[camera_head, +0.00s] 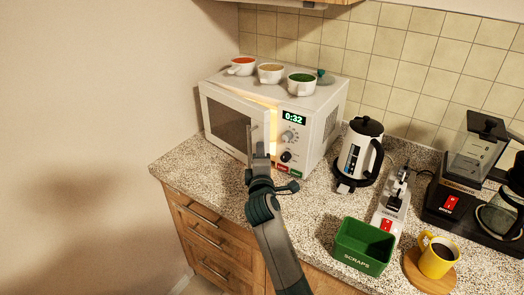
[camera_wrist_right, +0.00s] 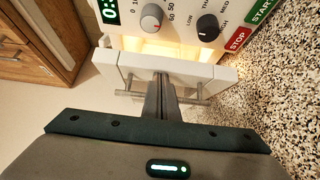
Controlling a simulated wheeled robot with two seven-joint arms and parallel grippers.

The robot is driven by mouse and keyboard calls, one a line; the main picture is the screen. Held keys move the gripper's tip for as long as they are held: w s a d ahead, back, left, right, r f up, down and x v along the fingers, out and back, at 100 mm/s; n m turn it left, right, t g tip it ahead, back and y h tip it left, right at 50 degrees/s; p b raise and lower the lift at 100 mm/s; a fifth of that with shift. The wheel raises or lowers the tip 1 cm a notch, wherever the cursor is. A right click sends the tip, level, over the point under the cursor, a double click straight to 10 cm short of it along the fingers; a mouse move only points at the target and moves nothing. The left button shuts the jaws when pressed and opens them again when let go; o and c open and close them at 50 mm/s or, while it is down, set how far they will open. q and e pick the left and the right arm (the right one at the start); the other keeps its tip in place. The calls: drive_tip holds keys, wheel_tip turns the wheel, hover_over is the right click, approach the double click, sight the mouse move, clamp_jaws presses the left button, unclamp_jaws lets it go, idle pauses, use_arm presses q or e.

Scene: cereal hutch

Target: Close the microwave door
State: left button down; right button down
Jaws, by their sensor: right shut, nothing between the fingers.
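The white microwave (camera_head: 318,115) stands on the counter with its display at 0:32. Its door (camera_head: 226,122), with a dark window, is slightly ajar, and warm light shows in the gap at its right side. The door's white edge (camera_wrist_right: 225,74) spans the right wrist view in front of the lit opening. A metal handle (camera_head: 249,140) stands off the door front. My right gripper (camera_head: 260,149) is shut and empty at the door's handle side. In the wrist view its fingers (camera_wrist_right: 163,82) point at the door edge; contact is unclear. My left gripper is out of view.
Several cups and a small green-topped item sit on the microwave, including a red-filled cup (camera_head: 242,68). To the right are a kettle (camera_head: 357,155), a green scraps bin (camera_head: 363,247), a yellow mug (camera_head: 438,258) and a coffee maker (camera_head: 470,165). The counter's left front is clear.

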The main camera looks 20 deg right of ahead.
sight(269, 141)
drive_tip(key=d, duration=0.1)
drive_tip(key=w+d, duration=0.1)
drive_tip(key=d, duration=0.1)
drive_tip(key=shift+w+d+r+p, duration=0.1)
drive_tip(key=shift+w+d+p, duration=0.05)
drive_tip(key=shift+p, duration=0.25)
drive_tip(key=shift+d, duration=0.1)
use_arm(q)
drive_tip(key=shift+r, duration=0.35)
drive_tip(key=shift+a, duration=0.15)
